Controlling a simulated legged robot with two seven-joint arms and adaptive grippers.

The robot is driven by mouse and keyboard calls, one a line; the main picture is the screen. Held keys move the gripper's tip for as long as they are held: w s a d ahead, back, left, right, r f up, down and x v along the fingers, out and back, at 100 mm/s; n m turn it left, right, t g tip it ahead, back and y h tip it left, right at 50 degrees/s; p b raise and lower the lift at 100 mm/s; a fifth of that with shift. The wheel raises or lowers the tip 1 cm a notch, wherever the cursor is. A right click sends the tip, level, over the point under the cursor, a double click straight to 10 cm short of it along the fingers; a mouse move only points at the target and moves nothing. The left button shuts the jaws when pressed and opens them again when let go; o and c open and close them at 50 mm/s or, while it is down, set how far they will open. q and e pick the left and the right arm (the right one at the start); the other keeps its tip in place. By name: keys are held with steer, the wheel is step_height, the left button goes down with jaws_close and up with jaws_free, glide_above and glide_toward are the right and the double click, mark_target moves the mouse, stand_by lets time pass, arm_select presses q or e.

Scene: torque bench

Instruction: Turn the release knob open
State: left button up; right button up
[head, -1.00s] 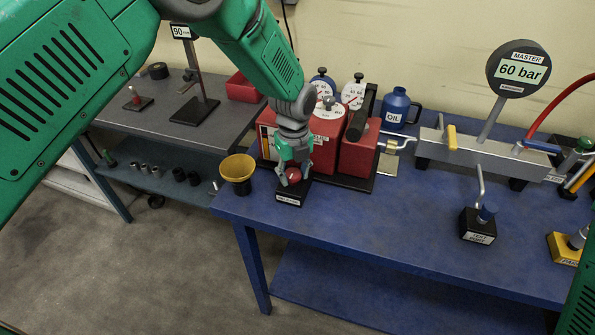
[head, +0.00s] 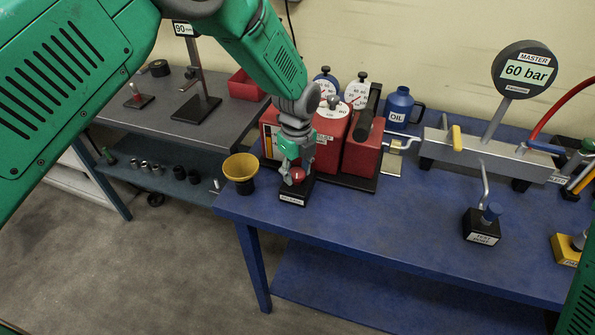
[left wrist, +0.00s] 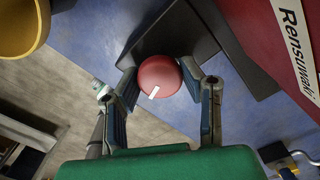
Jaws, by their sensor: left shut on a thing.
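The red round knob (head: 298,175) sits on a small black block (head: 293,194) with a white label, near the front left corner of the blue bench. In the left wrist view the red knob (left wrist: 160,73) carries a short white mark, tilted, on its lower part. My left gripper (head: 296,172) comes down from above and is shut on the knob. In the wrist view its two fingers (left wrist: 160,84) press on the knob from both sides. The label on the block is too small to read surely. My right gripper is not in view.
A yellow funnel-like cup (head: 241,168) stands close left of the block. Red pump units (head: 361,152) with dials stand just behind it. A black test port block (head: 483,226) stands farther right. The blue bench (head: 385,215) is clear between them.

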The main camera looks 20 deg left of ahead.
arm_select(q)
steer(key=n, duration=0.4)
steer(key=shift+w+r+n, duration=0.3)
steer(key=n, duration=0.3)
steer(key=shift+n, duration=0.3)
steer(key=n, duration=0.4)
steer(key=shift+n, duration=0.3)
steer(key=n, duration=1.2)
steer(key=shift+n, duration=0.3)
steer(key=n, duration=0.3)
steer(key=shift+n, duration=0.3)
steer(key=shift+n+b, duration=0.3)
steer(key=shift+n, duration=1.4)
